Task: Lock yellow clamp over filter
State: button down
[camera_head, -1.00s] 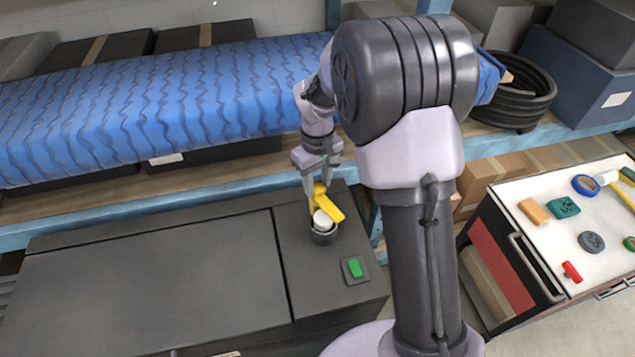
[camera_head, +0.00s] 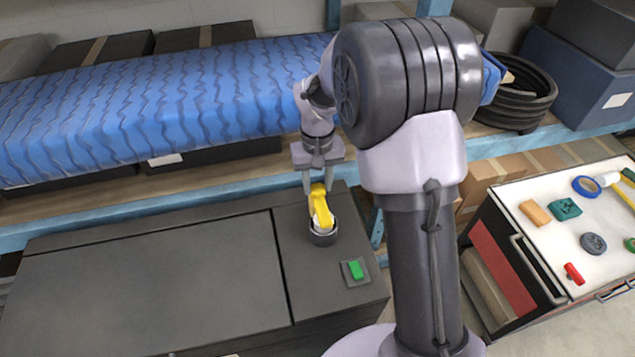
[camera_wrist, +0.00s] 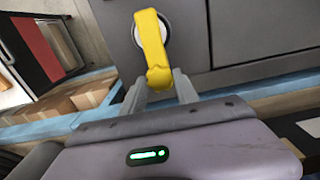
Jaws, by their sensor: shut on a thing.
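The yellow clamp (camera_head: 320,205) lies across the top of the white filter (camera_head: 318,227), which sits in a dark round cup (camera_head: 323,238) on the black cabinet. In the wrist view the clamp (camera_wrist: 152,45) runs lengthwise over the middle of the filter (camera_wrist: 166,29), whose white edge shows beside it. My gripper (camera_head: 317,188) is shut on the near-arm end of the clamp; its fingers (camera_wrist: 160,92) stand on both sides of that end. Whether the clamp is latched cannot be told.
A green button (camera_head: 355,269) sits on the cabinet (camera_head: 150,285) right of the cup. Behind is a shelf with a blue patterned roll (camera_head: 150,105). A white-topped tool cart (camera_head: 560,235) with small items stands at the right.

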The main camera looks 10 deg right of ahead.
jog(key=c, duration=0.9)
grip_release()
jog(key=shift+c, duration=0.2)
notch_tip(320, 180, up, 18)
jog(key=p, duration=0.4)
jog(key=shift+f, duration=0.25)
